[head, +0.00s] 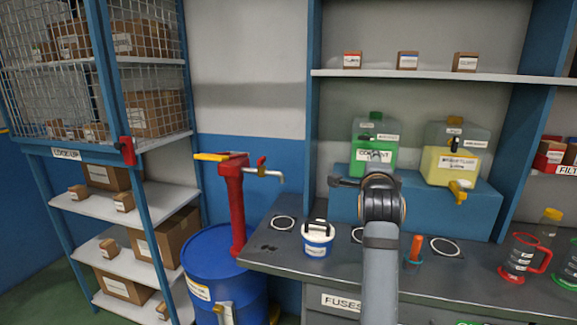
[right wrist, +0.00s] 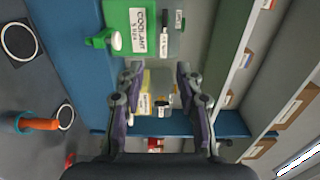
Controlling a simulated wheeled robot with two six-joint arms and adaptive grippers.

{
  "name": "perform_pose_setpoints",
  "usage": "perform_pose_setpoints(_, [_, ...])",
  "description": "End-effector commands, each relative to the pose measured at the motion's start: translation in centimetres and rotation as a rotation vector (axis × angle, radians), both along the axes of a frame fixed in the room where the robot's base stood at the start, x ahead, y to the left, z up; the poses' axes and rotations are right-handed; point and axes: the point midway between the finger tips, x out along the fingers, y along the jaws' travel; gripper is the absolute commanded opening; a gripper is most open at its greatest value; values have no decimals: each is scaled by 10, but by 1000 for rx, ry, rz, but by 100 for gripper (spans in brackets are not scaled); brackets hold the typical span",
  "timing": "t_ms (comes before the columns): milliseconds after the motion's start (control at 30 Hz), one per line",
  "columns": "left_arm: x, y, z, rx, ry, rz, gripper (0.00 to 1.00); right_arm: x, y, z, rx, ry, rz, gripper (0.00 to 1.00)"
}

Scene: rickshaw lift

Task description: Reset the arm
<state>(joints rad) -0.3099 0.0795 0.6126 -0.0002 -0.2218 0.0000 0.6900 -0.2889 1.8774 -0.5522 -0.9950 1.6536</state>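My right arm rises from the bottom of the head view, its wrist in front of the blue riser on the bench; its fingers are hard to make out there. In the right wrist view my right gripper (right wrist: 158,75) has its two fingers spread apart with nothing between them. Beyond the fingers stands a yellow jug (right wrist: 145,79), and a green coolant jug (right wrist: 118,22) is beside it. In the head view the coolant jug (head: 361,136) and yellow jug (head: 439,165) stand on the riser. My left gripper is not in view.
The bench (head: 290,262) holds a white-and-blue tub (head: 317,238), an orange-handled tool (head: 415,250) and a red-handled jug (head: 520,258). A red pump (head: 235,205) stands on a blue drum (head: 215,262). A mesh cage (head: 60,95) with boxes is left. A shelf (head: 430,75) runs above.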

Motion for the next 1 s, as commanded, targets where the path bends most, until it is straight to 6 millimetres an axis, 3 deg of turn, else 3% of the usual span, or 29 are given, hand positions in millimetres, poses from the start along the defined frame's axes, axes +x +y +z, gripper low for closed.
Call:
perform_pose_setpoints(367, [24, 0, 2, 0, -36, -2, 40, -17, -17, -92, -178, 222, 23, 36])
perform_pose_setpoints(567, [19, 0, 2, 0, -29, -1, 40, -46, -29, -170, -353, 424, 82, 36])
perform_pose_setpoints(667, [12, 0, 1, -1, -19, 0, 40, -73, -35, -222, -477, 563, 147, 36])
perform_pose_setpoints(800, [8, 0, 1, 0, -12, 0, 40, -139, -41, -308, -721, 812, 326, 36])
perform_pose_setpoints(900, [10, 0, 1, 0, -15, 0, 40, -190, -42, -354, -885, 954, 489, 36])
perform_pose_setpoints(1000, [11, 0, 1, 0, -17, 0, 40, -234, -40, -385, -1012, 1051, 640, 36])
